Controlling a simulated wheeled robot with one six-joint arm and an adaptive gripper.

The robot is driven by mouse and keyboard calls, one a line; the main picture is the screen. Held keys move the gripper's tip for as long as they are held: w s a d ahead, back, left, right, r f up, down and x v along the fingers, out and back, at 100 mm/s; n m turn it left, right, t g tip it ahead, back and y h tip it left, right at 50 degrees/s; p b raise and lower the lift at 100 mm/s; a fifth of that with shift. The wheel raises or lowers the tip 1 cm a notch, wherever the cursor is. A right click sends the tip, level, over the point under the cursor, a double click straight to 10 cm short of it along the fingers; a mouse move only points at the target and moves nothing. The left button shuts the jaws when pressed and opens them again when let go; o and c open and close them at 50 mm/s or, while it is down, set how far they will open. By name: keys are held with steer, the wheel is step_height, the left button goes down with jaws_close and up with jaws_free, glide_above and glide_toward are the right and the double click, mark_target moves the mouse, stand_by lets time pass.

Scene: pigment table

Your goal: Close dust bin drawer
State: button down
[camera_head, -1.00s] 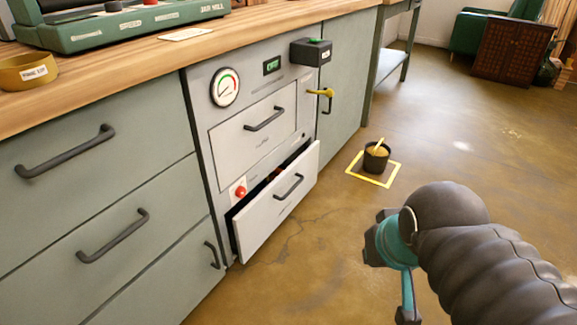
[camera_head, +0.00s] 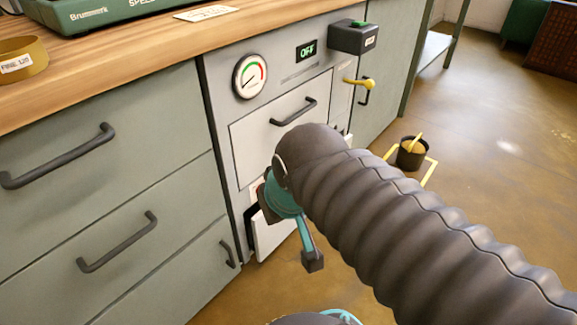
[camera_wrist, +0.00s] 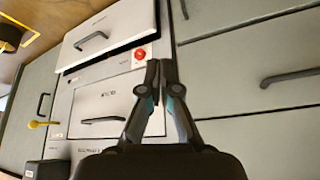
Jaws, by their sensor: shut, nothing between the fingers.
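The dust bin drawer is the lower white drawer (camera_head: 272,238) of the metal unit. It stands open, with a dark gap behind its front, and my arm covers much of it in the head view. The wrist view is turned over, so the drawer front (camera_wrist: 108,32) and its dark handle (camera_wrist: 92,41) show at the upper left. My gripper (camera_wrist: 160,68) is shut and empty, near the unit's face beside the red button (camera_wrist: 139,54), to the right of the drawer in that view. I cannot tell whether it touches anything.
The closed upper drawer (camera_head: 252,133) has its own handle. A yellow lever (camera_head: 358,83) and a black box (camera_head: 353,37) stick out at the unit's right. A black pot (camera_head: 411,153) stands on the floor in a yellow square. Green-grey drawers (camera_head: 60,150) line the left.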

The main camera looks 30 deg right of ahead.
steer(key=w+d+f+m+g+y+p, duration=0.1)
steer(key=w+d+f+m+y+p, duration=0.1)
steer(key=w+d+f+m+y, duration=0.5)
steer(key=w+d+f+m+g+y+p, duration=0.1)
steer(key=w+d+f+m+y, duration=0.35)
steer(key=w+m, duration=0.45)
steer(key=d+f+m+t+h+p, duration=0.1)
steer(key=d+f+m+t+h, duration=0.1)
steer(key=d+f+m+t, duration=0.45)
steer(key=d+f+m+t+h, duration=0.15)
steer(key=d+f+m, duration=0.25)
steer(key=d, duration=0.6)
steer(key=d+f+m+t+h+p, duration=0.1)
steer(key=d+f+m+t, duration=0.4)
steer(key=d, duration=0.3)
steer(key=x, duration=1.3)
steer(key=shift+a+p, duration=0.3)
steer(key=shift+w+d+r, duration=0.1)
steer(key=shift+w, duration=0.05)
